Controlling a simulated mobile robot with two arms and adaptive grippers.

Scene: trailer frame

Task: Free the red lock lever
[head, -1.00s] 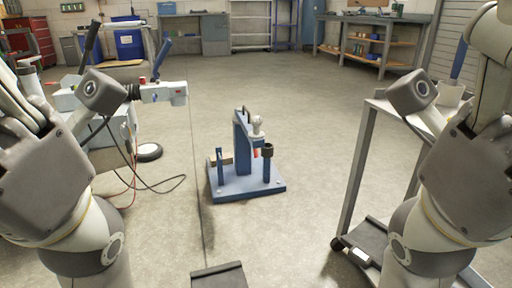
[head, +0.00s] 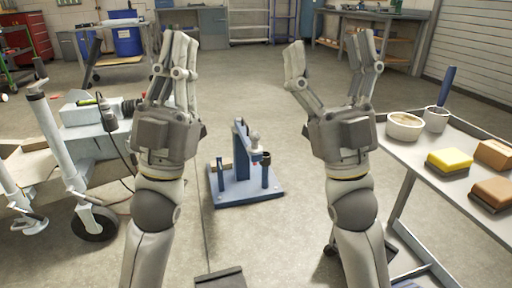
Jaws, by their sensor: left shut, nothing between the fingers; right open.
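A blue floor stand (head: 228,197) with a pale ball on a post (head: 255,140) stands mid-floor between my arms. A small reddish part (head: 255,163) shows below the ball; I cannot tell whether it is the lock lever. At left is a light grey trailer frame (head: 98,141), with its dark coupler end partly behind my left gripper. No red lever can be made out on it. My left gripper (head: 178,40) is raised, shut and empty, right of the trailer. My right gripper (head: 330,45) is raised, open and empty. Neither gripper touches anything.
A grey cart (head: 408,158) at right carries a bowl (head: 405,125), a cup with a blue-handled tool (head: 436,118), a yellow sponge (head: 449,161) and brown blocks (head: 492,193). A wheeled jack leg (head: 70,165) stands at left. The floor (head: 250,90) behind the stand is clear.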

